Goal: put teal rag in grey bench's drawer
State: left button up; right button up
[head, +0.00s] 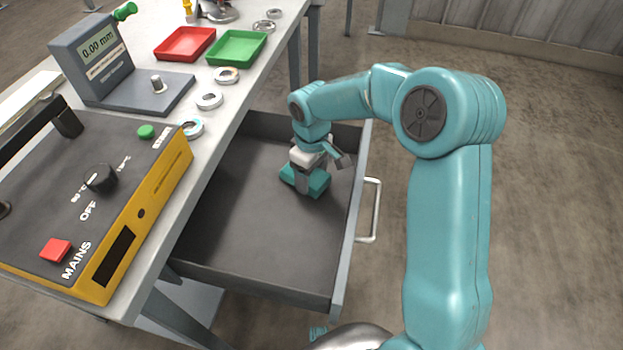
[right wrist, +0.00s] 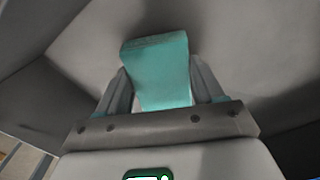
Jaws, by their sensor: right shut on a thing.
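The teal rag (head: 313,184) is at my right gripper (head: 305,176), inside the open drawer (head: 255,245) of the grey bench (head: 215,150). In the right wrist view the rag (right wrist: 160,72) stands between the two fingers of the right gripper (right wrist: 162,90), which are shut on it. The rag is low in the drawer, toward its far end; whether it touches the drawer floor I cannot tell. The drawer is pulled out to the right, with its handle (head: 376,210) on the right side. My left gripper is not in view.
On the bench top are a yellow and grey control box (head: 110,215), a gauge with a display (head: 100,55), a red tray (head: 185,44), a green tray (head: 236,47) and several metal rings (head: 209,100). The rest of the drawer floor is empty. Its walls surround my right gripper.

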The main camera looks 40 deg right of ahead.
jog(key=shift+s+d+f, duration=0.1)
jog(key=shift+s+f, duration=0.05)
jog(key=shift+f, duration=0.6)
jog(key=shift+f, duration=0.2)
jog(key=o, duration=1)
jog(key=shift+r, duration=0.15)
